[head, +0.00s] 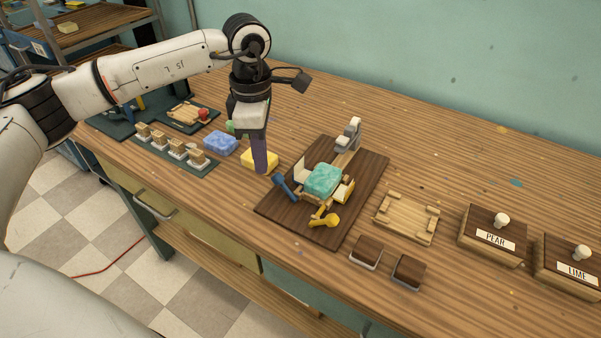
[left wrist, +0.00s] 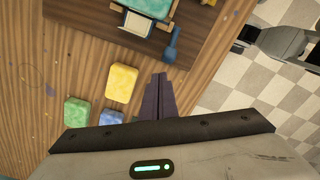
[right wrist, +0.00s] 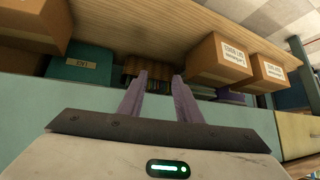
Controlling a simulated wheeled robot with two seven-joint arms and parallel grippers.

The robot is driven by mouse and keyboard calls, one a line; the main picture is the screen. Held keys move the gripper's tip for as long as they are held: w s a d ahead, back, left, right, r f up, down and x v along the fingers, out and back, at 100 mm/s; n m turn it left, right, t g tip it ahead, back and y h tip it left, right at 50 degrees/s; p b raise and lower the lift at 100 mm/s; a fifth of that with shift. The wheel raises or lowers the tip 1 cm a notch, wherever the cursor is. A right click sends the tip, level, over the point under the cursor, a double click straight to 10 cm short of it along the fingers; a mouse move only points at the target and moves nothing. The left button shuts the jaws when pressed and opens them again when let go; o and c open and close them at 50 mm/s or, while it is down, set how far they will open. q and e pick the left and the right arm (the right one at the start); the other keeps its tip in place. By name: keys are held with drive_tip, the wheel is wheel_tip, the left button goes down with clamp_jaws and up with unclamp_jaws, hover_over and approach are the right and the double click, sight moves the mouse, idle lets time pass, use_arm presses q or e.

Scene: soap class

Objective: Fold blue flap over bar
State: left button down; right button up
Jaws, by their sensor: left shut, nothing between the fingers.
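The teal bar (head: 323,179) lies in the middle of a wrapping fixture on a dark board (head: 350,225). It also shows at the top of the left wrist view (left wrist: 152,7). The blue flap handle (head: 285,186) sticks out to the left of the bar; it also shows in the left wrist view (left wrist: 172,46). A pale panel (head: 301,168) stands at the bar's left side, apart from its top. A yellow handle (head: 327,218) is at the front. My left gripper (head: 261,171) is shut and empty, left of the blue handle. My right gripper (right wrist: 157,76) is open and empty.
Yellow (left wrist: 123,82), blue (head: 220,143) and green (left wrist: 110,117) bars lie left of the fixture. A wooden tray (head: 407,219), two brown blocks and boxes marked PEAR (head: 492,237) and LIME stand right. The right gripper faces a shelf with cartons (right wrist: 219,60).

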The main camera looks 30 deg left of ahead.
sight(295, 175)
idle(0.3)
use_arm(q)
drive_tip(key=shift+f+b, duration=1.2)
drive_tip(key=shift+f, duration=0.55)
drive_tip(key=shift+d, duration=0.55)
drive_tip(key=shift+d+r, duration=0.1)
drive_tip(key=shift+s+d+r+p, duration=0.15)
drive_tip(key=shift+d+r+p, duration=0.25)
drive_tip(key=shift+d, duration=0.35)
drive_tip(key=shift+r, duration=0.1)
